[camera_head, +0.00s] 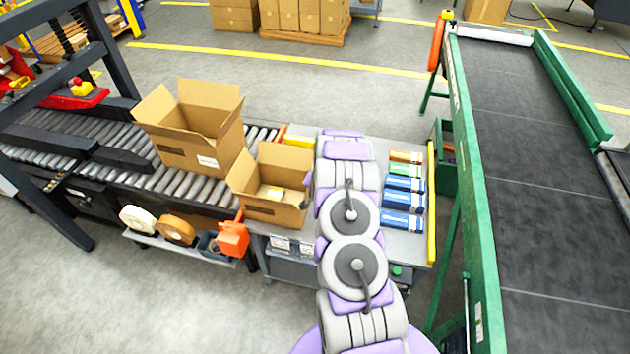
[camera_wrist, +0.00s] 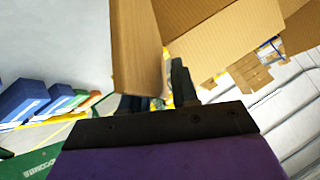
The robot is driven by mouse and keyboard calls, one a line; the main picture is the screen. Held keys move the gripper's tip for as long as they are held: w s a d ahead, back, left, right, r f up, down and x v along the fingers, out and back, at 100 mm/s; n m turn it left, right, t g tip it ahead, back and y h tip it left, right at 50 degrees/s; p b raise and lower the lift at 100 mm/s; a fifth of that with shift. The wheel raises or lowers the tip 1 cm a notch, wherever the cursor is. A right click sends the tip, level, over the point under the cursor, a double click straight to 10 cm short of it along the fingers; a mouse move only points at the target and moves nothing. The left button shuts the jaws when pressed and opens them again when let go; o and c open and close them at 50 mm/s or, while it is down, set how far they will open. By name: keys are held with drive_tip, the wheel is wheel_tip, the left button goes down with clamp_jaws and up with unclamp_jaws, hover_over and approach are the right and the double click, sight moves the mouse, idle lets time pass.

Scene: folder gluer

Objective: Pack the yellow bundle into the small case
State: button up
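The small case is an open cardboard box (camera_head: 266,207) at the near left of the bench, with its flaps up. A yellow-and-white piece (camera_head: 273,193), likely the yellow bundle, lies inside it. In the head view my arm hides my gripper. In the wrist view my gripper (camera_wrist: 157,98) shows two dark fingers standing apart, beside a cardboard flap (camera_wrist: 137,50). A small yellow patch shows between them; I cannot tell whether it is behind them, and no held object is clear.
Orange, green and blue bundles (camera_head: 403,198) lie in a row on the bench, right of my arm. A larger open carton (camera_head: 197,140) stands on the roller conveyor (camera_head: 130,170). Tape rolls (camera_head: 176,229) sit on a lower shelf. A green-framed belt conveyor (camera_head: 545,150) stands at right.

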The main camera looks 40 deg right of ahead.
drive_tip(key=p+v, duration=0.1)
drive_tip(key=v, duration=1.6)
drive_tip(key=shift+p, duration=0.3)
drive_tip(key=shift+a+r, duration=0.15)
drive_tip(key=s+a+r+n+g+y+b, duration=0.1)
drive_tip(key=s+a+r+n+g+y, duration=0.15)
drive_tip(key=a+r, duration=0.5)
drive_tip(key=s+a+r+n+g+y+b, duration=0.15)
drive_tip(key=s+a+r+n, duration=0.3)
drive_tip(key=a, duration=0.65)
drive_tip(key=s+a+r+n+g, duration=0.1)
drive_tip(key=s+a+r+g, duration=0.1)
drive_tip(key=s, duration=0.7)
drive_tip(key=s+a+r+n+g, duration=0.2)
drive_tip(key=s+a+r, duration=0.2)
drive_tip(key=s, duration=0.5)
drive_tip(key=s+a+r+n+g, duration=0.2)
drive_tip(key=s+r, duration=0.3)
drive_tip(key=s, duration=0.4)
drive_tip(key=shift+s+a+r+g+b, duration=0.25)
drive_tip(key=shift+a+r+g+b, duration=0.15)
drive_tip(key=shift+a+b, duration=0.05)
